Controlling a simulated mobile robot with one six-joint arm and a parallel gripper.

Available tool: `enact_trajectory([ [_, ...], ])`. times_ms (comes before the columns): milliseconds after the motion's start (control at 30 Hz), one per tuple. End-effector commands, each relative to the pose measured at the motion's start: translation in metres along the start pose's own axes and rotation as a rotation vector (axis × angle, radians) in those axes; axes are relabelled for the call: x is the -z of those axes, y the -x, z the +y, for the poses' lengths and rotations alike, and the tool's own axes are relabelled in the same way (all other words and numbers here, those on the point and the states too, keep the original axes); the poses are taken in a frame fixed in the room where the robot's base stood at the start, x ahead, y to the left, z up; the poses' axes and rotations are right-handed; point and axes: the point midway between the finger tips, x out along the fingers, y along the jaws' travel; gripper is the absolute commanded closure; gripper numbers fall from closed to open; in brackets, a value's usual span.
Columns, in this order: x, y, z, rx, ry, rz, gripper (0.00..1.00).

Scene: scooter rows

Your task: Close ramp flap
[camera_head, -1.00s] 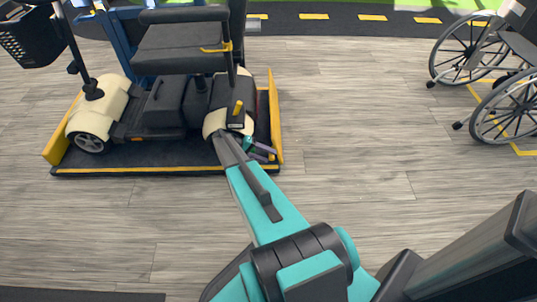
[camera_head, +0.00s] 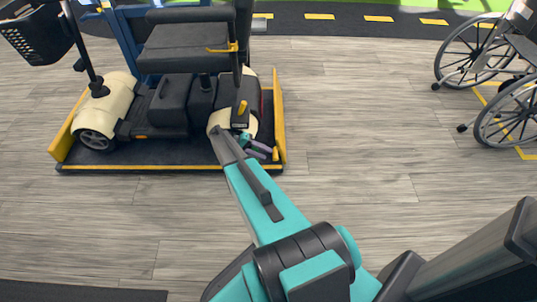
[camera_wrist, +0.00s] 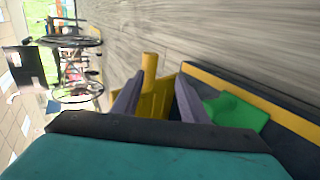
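The ramp flap (camera_head: 278,110) is the yellow panel along the right edge of the scooter's dark platform (camera_head: 190,164). It stands steeply upright. A short yellow handle (camera_head: 276,154) shows near its front end. My gripper (camera_head: 264,150) is low beside this front right corner, by the scooter's rear wheel cover. In the wrist view, my purple fingers (camera_wrist: 158,100) are spread apart, with the yellow flap (camera_wrist: 155,102) and its handle (camera_wrist: 149,66) showing between and beyond them. I cannot tell whether a finger touches it.
A cream and black scooter (camera_head: 165,110) stands on the platform, its seat (camera_head: 185,48) above my gripper. Another yellow panel (camera_head: 66,130) stands at the platform's left end. A wheelchair (camera_head: 505,90) is far right. The wood floor (camera_head: 360,120) between is clear.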

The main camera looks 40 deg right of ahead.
Motion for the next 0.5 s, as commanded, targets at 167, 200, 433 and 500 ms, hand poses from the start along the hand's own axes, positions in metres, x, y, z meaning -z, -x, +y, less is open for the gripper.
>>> enact_trajectory([
  [167, 0.001, 0.03, 0.003, -0.004, -0.001, 0.001, 0.6],
  [200, 0.001, 0.036, 0.003, -0.004, -0.002, 0.0, 0.6],
  [433, 0.001, 0.072, 0.003, -0.006, -0.003, -0.001, 0.6],
  [500, 0.001, 0.081, 0.003, -0.006, -0.003, 0.0, 0.6],
])
